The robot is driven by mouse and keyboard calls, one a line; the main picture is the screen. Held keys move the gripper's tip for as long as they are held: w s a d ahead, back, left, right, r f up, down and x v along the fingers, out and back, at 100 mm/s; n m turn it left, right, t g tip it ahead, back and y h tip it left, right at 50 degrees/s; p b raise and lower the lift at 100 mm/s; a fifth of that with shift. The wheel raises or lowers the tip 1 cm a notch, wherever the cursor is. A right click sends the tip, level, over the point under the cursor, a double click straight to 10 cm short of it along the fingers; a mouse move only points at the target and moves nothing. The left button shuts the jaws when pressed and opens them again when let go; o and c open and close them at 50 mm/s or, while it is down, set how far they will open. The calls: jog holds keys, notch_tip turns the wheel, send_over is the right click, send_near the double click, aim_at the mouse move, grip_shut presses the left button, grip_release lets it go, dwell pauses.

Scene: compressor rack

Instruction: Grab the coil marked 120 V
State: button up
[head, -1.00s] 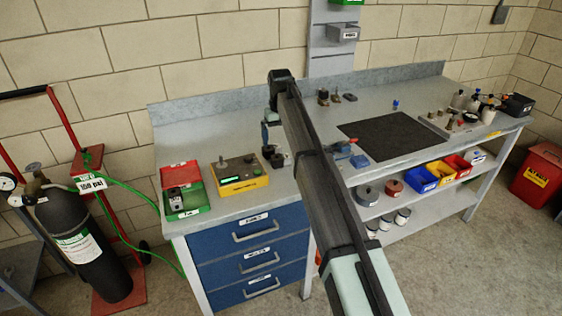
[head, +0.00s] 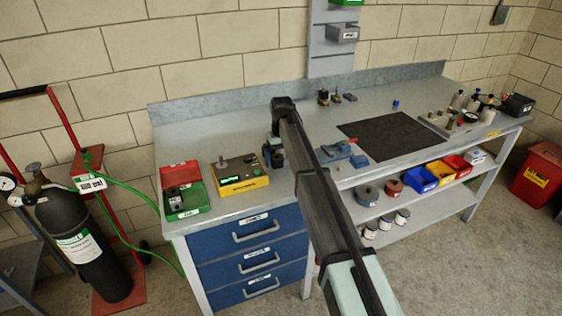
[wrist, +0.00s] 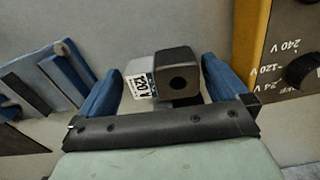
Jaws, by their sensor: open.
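A dark grey block-shaped coil (wrist: 176,74) with a round hole in its end face shows in the wrist view. My gripper (wrist: 161,68) is open, with one blue finger on each side of the coil. A gap shows at the left finger; I cannot tell whether the right finger touches. In the head view my gripper (head: 273,154) is low over the bench, just right of the yellow tester, and the coil cannot be made out there.
The yellow tester (head: 241,187) stands close left of my gripper, its voltage dial (wrist: 303,72) near the right finger in the wrist view. A red and green bin (head: 186,204) is farther left. Blue pieces (head: 337,151) and a black mat (head: 390,137) lie to the right.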

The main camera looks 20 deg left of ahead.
jog(key=c, duration=1)
